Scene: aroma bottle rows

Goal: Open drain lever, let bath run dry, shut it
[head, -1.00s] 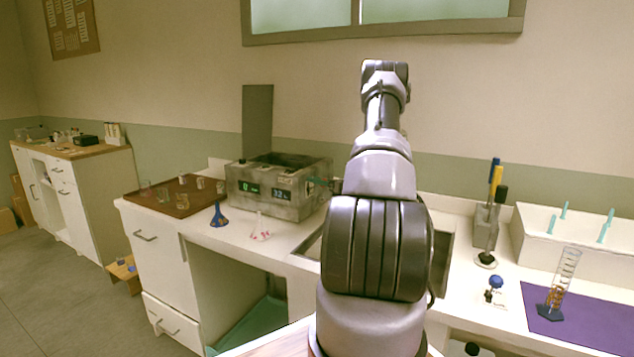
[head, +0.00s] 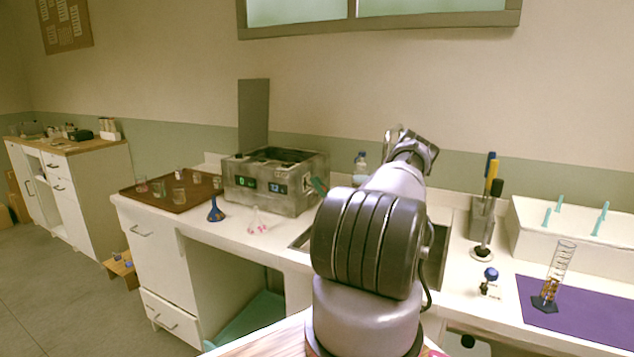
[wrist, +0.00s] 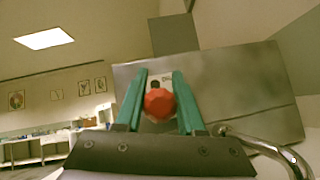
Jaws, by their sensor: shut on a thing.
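The bath (head: 275,190) is a grey box with green and blue displays, standing on the counter left of my arm. Its water level cannot be made out. In the wrist view the bath's grey side panel (wrist: 245,90) carries a red faceted knob (wrist: 160,104), the drain lever's end, by a small pale plate. My gripper (wrist: 159,92) has its two teal fingers on either side of this knob, shut on it. In the head view a teal finger of my gripper (head: 319,186) shows at the bath's right side. My arm hides the rest, and the lever is not visible there.
A sink (head: 436,262) lies behind my arm; a curved metal tube (wrist: 265,147) is close right of my gripper. A blue funnel-shaped flask (head: 216,211) and a clear flask (head: 257,222) stand before the bath. A brown tray (head: 150,190) holds glasses. A bottle (head: 360,166) stands behind.

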